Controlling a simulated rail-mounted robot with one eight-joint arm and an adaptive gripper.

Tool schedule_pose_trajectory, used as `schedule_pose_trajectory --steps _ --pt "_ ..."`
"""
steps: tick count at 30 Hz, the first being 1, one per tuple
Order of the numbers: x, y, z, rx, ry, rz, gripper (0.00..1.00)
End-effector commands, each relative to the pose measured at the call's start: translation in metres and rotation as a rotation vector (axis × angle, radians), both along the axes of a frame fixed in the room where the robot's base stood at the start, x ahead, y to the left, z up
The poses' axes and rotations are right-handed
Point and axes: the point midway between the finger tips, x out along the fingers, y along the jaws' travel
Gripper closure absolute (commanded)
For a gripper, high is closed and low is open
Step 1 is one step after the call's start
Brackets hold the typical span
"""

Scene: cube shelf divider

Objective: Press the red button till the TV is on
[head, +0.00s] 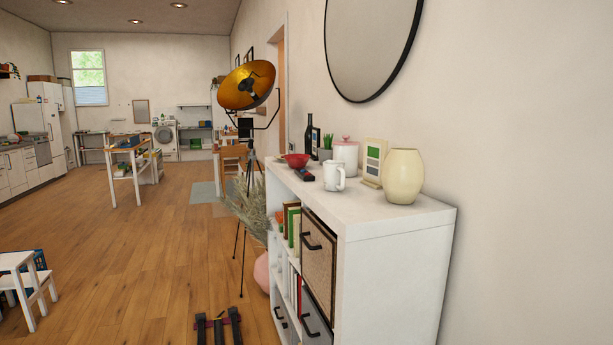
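A dark remote control (304,174) lies on the white cube shelf (400,217), in front of a red bowl (297,159). Its buttons are too small to make out, so I cannot pick out a red one. No TV is clearly visible.
A white mug (334,176), a cream vase (403,177), a picture frame (374,161) and a dark bottle (309,136) crowd the shelf top around the remote. A tripod lamp (247,86) stands beside the shelf. The wood floor (150,245) leftward is mostly clear.

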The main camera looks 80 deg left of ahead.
Motion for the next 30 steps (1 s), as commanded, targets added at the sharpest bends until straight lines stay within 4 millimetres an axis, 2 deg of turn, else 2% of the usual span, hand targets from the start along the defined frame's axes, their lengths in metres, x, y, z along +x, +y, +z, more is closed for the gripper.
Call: schedule_pose_trajectory --steps 5,14,30 --pt "0.0000 0.0000 0.0000 0.000 0.000 0.000 0.61" --pt "0.0000 0.0000 0.0000 0.000 0.000 0.000 1.00" --pt "0.0000 0.0000 0.0000 0.000 0.000 0.000 1.00"
